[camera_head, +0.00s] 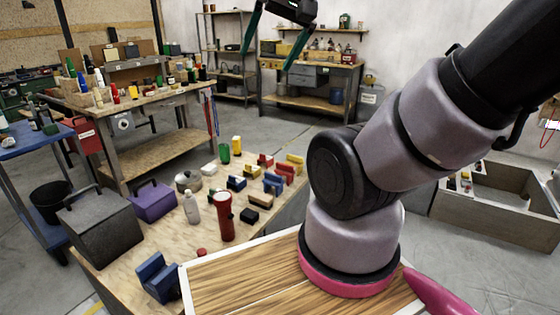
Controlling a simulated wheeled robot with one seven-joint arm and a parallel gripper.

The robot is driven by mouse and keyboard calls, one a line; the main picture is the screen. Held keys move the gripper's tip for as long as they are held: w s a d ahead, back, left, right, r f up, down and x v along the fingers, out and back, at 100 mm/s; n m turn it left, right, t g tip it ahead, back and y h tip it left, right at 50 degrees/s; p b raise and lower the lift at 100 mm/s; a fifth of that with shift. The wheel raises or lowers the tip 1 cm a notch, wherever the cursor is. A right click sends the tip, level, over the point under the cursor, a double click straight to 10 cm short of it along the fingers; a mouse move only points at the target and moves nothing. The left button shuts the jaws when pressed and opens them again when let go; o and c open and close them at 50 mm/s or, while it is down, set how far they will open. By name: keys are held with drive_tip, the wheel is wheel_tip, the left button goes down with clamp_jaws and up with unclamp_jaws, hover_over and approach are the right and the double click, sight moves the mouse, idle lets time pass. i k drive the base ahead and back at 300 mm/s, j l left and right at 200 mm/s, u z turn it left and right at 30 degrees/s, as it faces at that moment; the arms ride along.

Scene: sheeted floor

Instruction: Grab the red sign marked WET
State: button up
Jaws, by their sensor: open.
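A red sign-like panel (88,137) with a small white label hangs or stands between the blue side table and the wooden workbench at the left. Its lettering is too small to read, so I cannot confirm that it says WET. My gripper (265,60) is at the top centre, its two dark green fingers spread apart and empty. In the picture it is well to the right of the red panel and above it, with nothing touching it.
A low wooden table (130,258) holds a red flashlight (224,217), a purple box (152,201), a dark grey box (100,228) and several blocks. A cluttered workbench (150,102) stands behind, beside a blue table (30,140). Grey floor (265,135) is open at centre.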

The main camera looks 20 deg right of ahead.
sight(270, 161)
drive_tip(key=z, duration=0.5)
drive_tip(key=i+l, duration=0.15)
drive_tip(key=i+l+u, duration=0.15)
drive_tip(key=l, duration=0.15)
drive_tip(key=i+l+u, duration=0.3)
drive_tip(key=l, duration=0.25)
drive_tip(key=i+l+u, duration=0.25)
drive_tip(key=l, duration=0.15)
drive_tip(key=l+u, duration=0.25)
drive_tip(key=l, duration=0.15)
drive_tip(key=i+l+u, duration=0.2)
drive_tip(key=l, duration=0.3)
drive_tip(key=l+u, duration=0.25)
drive_tip(key=l, duration=0.2)
drive_tip(key=i+l+u, duration=0.1)
drive_tip(key=l, duration=0.2)
drive_tip(key=i+l+u, duration=0.1)
drive_tip(key=l, duration=0.25)
